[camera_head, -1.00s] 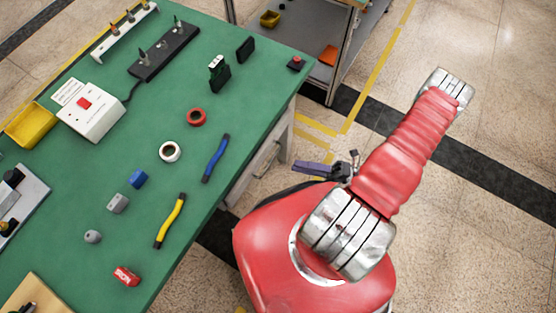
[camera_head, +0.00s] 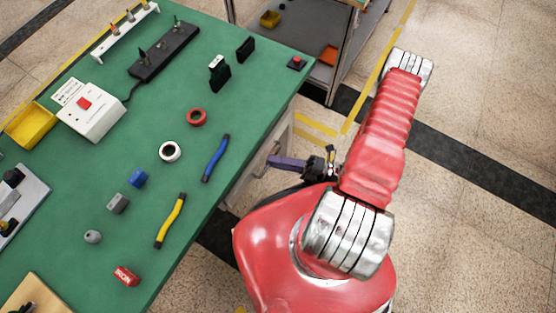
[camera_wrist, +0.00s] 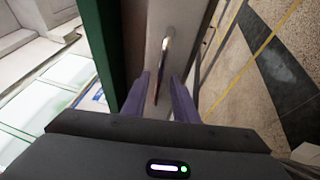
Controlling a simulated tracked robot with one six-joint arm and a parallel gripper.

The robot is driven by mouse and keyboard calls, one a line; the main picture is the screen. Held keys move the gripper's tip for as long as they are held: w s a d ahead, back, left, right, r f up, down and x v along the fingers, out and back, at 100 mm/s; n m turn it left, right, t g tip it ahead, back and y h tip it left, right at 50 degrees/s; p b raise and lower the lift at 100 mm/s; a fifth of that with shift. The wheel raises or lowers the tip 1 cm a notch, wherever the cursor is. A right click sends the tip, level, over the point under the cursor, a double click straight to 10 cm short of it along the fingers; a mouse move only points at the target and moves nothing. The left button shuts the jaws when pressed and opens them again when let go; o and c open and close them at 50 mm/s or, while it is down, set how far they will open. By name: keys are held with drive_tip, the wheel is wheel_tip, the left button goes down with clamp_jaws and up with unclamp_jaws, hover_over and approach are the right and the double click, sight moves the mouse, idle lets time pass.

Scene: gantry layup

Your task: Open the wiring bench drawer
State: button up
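The wiring bench (camera_head: 110,175) has a green top and fills the left of the head view. Its pale grey drawer front (camera_head: 280,136) is below the top's right edge. In the wrist view the drawer front (camera_wrist: 185,18) carries a metal bar handle (camera_wrist: 165,48). My gripper (camera_head: 274,162) has purple fingers and is beside the drawer front, pointing at it. In the wrist view my gripper (camera_wrist: 162,76) is open, with a finger on either side of the handle in the picture. I cannot tell whether the fingertips reach around the handle. The drawer looks shut.
A metal shelf unit (camera_head: 345,62) stands beyond the bench. The floor right of my arm is clear.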

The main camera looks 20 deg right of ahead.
drive_tip(key=shift+c, duration=0.4)
clamp_jaws()
drive_tip(key=shift+f, duration=0.1)
idle(0.8)
